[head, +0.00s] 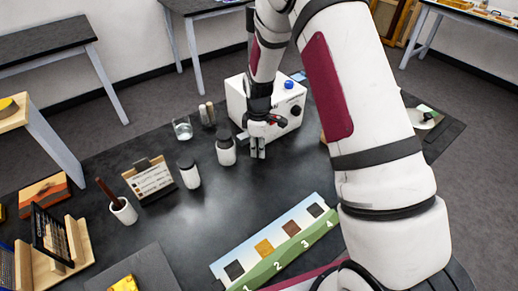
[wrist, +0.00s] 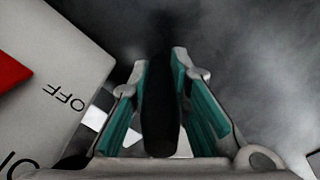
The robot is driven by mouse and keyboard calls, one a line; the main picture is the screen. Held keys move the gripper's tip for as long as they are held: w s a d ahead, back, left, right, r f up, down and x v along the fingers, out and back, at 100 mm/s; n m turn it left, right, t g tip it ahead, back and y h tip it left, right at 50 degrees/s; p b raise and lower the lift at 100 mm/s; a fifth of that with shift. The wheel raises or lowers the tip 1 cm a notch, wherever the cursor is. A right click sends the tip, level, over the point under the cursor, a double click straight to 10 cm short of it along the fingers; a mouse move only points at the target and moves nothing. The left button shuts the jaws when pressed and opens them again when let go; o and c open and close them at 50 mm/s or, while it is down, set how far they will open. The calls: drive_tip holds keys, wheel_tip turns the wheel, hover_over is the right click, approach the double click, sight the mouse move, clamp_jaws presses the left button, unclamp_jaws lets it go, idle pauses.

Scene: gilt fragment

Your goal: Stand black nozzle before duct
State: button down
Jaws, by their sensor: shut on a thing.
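My gripper (head: 258,152) points down beside the white box (head: 240,95), just above or at the black table top. In the wrist view its teal-padded fingers (wrist: 165,62) are shut on a long dark piece, the black nozzle (wrist: 160,112). The nozzle lies between the pads; its lower end blends into the dark surface. In the head view I cannot make out the nozzle apart from the fingers. The white box has a blue button and a round black part (head: 296,110); I cannot tell whether that is the duct. In the wrist view the box (wrist: 60,95) shows OFF lettering at left.
A glass (head: 182,130), a card holder (head: 150,180) and a white cup (head: 123,210) stand further left. A numbered sample strip (head: 275,250) lies in front. Bare black table lies between.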

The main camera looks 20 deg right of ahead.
drive_tip(key=shift+f, duration=0.45)
drive_tip(key=c, duration=1.5)
unclamp_jaws()
drive_tip(key=shift+f, duration=0.15)
